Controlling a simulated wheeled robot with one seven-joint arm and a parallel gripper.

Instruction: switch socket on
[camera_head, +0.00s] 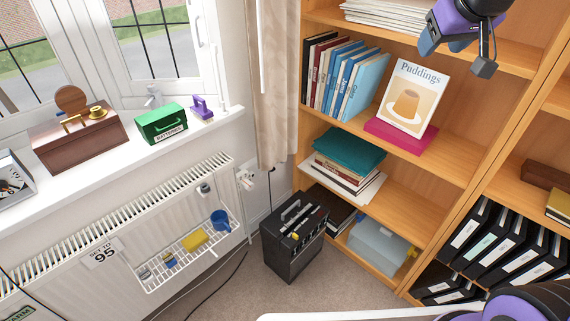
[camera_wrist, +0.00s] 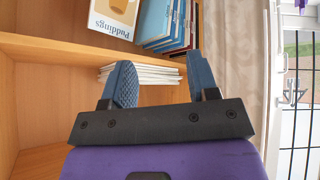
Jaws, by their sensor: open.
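No wall socket shows clearly enough to name. A small white fitting (camera_head: 246,179) is on the wall between the radiator's right end and the curtain. I cannot tell whether it is a socket or a radiator valve, and no switch position is readable. My gripper (camera_head: 457,54) is at the upper right, in front of the bookcase and well away from that fitting. In the wrist view its two blue fingers (camera_wrist: 158,62) are apart with nothing between them.
The bookcase (camera_head: 455,165) fills the right, holding the Puddings book (camera_head: 409,97). A black amplifier-like box (camera_head: 292,245) stands on the floor. The radiator (camera_head: 120,225) carries a wire rack (camera_head: 165,285). The windowsill (camera_head: 140,150) holds a green batteries box (camera_head: 161,123). Carpet is clear near the box.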

